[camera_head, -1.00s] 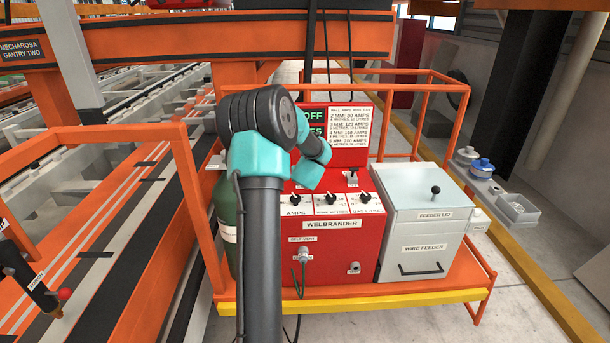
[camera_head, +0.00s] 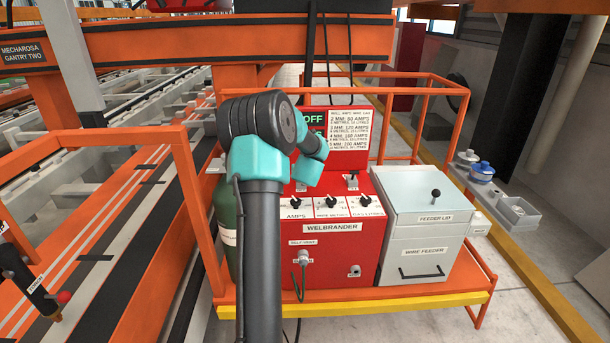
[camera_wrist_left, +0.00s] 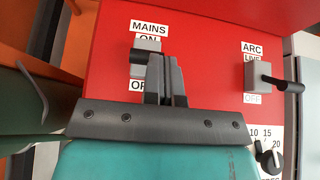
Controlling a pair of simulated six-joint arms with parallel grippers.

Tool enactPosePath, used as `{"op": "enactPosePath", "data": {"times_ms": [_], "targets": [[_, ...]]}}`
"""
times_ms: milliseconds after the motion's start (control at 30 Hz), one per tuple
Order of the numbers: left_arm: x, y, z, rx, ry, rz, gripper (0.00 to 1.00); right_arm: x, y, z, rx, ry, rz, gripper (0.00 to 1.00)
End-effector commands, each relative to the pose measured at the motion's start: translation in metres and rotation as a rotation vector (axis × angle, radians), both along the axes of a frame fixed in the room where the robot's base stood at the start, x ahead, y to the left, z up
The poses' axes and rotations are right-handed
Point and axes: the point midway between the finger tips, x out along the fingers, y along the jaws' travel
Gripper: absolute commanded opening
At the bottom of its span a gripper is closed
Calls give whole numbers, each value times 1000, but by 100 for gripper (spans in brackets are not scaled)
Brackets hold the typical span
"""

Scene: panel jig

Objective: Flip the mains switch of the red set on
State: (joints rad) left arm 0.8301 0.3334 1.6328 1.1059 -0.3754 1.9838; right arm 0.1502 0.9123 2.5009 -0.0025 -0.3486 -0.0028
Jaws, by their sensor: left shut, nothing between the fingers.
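The red welding set (camera_head: 335,250) stands on an orange trolley. In the head view my left arm hides these fingers and the mains switch. My right gripper is not in view.
The arc switch (camera_wrist_left: 265,77) is right of the mains switch, with a dial (camera_wrist_left: 269,157) below it. The grey wire feeder (camera_head: 420,240) stands right of the set. A green cylinder (camera_head: 227,220) stands left. Orange rails (camera_head: 420,90) surround the trolley.

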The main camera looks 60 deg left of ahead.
Motion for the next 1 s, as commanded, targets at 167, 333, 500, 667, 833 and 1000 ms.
{"op": "enactPosePath", "data": {"times_ms": [167, 333, 500, 667, 833, 1000], "targets": [[5, 9, 5, 0, -1, 1, 0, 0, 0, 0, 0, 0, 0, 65], [10, 21, 9, -1, -2, 1, 0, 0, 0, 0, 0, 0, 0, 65], [15, 31, 11, 0, -1, 1, 0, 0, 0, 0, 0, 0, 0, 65], [19, 40, 12, 0, -1, 1, 0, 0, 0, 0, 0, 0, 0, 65], [22, 45, 12, 0, 0, 1, 0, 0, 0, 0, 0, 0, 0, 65], [23, 48, 11, -1, 0, 1, 0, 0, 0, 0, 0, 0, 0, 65]]}}
